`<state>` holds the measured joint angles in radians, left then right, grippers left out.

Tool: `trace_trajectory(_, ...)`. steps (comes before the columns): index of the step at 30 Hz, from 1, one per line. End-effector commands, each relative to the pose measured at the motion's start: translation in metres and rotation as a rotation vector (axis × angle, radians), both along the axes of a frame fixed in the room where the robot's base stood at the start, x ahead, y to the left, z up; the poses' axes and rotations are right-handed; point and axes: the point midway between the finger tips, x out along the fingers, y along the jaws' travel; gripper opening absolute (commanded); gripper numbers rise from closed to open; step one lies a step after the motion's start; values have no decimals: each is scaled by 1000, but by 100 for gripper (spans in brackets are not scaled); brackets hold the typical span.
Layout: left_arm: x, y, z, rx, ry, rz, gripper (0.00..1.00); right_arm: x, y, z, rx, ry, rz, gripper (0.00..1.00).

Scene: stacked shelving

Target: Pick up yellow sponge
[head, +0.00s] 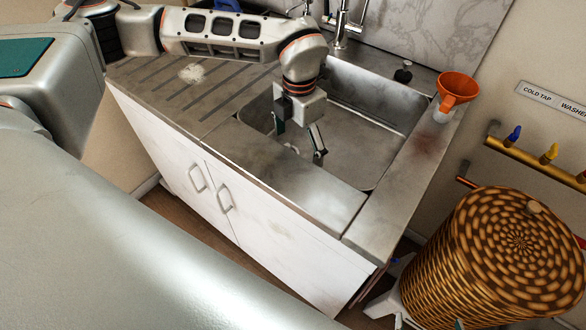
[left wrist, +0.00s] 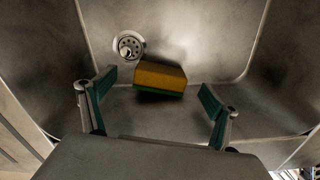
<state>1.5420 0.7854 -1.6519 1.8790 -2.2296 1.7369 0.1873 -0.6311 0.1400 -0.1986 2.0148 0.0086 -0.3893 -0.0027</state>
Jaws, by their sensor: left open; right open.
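The yellow sponge (left wrist: 158,75), with a green underside, lies in the metal sink basin near the drain in the left wrist view. In the head view I cannot make it out behind my gripper. My left gripper (head: 299,140) points down into the sink (head: 365,145) and is open and empty. In the left wrist view the two fingers of my left gripper (left wrist: 158,88) stand apart, one on each side of the sponge, not touching it. My right gripper is not in view.
The sink's drain (left wrist: 128,46) is just beyond the sponge. A tap (head: 340,30) stands behind the basin. An orange funnel (head: 456,90) and a black stopper (head: 403,72) are at the right rim. A wicker basket (head: 490,260) stands lower right.

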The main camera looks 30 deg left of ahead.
Motion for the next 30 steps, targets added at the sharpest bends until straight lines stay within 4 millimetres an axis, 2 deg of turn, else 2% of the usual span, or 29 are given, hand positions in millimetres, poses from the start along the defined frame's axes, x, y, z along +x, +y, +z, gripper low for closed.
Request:
trace_trajectory(10,-9,-1,-45,0,4,0,89,2,0,-4,-4,-2,2,89)
trace_trajectory(18,-8,-2,-49,-2,0,-1,89,4,0,0,-4,-9,2,89)
trace_trajectory(19,-8,-2,-49,-2,0,-1,86,4,0,0,-4,-9,2,89)
trace_trajectory(21,-8,-2,-49,-2,1,-1,68,4,0,-1,-4,-9,2,89)
trace_trajectory(23,-8,-2,-49,-2,1,-1,54,3,0,-1,-5,-7,2,89)
trace_trajectory(30,-8,-1,-49,-2,1,-1,51,0,-1,-5,-5,2,2,89)
